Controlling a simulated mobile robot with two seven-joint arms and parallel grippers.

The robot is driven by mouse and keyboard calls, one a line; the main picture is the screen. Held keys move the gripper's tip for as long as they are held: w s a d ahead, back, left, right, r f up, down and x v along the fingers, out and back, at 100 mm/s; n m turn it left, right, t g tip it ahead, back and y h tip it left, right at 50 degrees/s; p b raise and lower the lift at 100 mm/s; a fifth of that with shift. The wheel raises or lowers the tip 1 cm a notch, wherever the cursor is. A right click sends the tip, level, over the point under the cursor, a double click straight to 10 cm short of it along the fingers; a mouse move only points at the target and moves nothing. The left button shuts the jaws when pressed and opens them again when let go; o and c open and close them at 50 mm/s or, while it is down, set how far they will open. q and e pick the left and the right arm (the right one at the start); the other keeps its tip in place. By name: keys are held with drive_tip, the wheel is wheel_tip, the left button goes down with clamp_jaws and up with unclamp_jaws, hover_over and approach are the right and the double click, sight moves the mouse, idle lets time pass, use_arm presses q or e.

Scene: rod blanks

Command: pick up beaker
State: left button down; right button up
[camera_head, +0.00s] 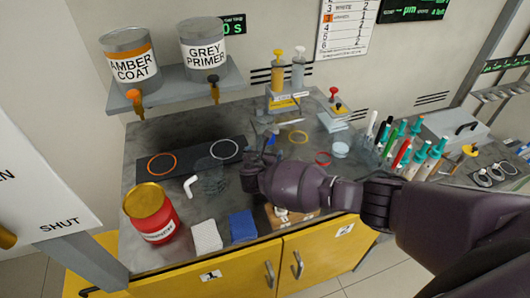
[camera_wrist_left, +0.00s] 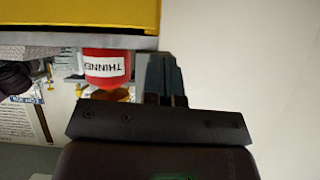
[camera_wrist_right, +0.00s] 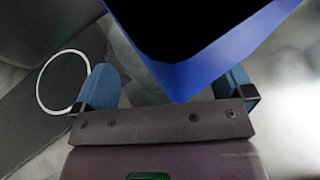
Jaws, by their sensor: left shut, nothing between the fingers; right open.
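A clear glass beaker (camera_head: 210,181), faint against the bench, stands at the front edge of the dark mat, left of my right gripper. My right gripper (camera_head: 257,158) is over the bench, just right of the mat, partly hidden by its own arm. In the right wrist view its two blue-grey fingers (camera_wrist_right: 168,88) are apart. A dark object with a blue edge (camera_wrist_right: 205,55) fills the view between and beyond them; I cannot tell what it is. My left gripper (camera_wrist_left: 167,78) is shut and empty, away from the bench top and outside the head view.
The dark mat (camera_head: 190,160) bears an orange ring and a white ring (camera_wrist_right: 62,80). Pens and bottles crowd the right.

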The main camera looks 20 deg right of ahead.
drive_tip(key=shift+w+d+f, duration=0.15)
drive_tip(key=shift+w, duration=0.1)
drive_tip(key=shift+c, duration=0.2)
drive_tip(key=c, duration=1)
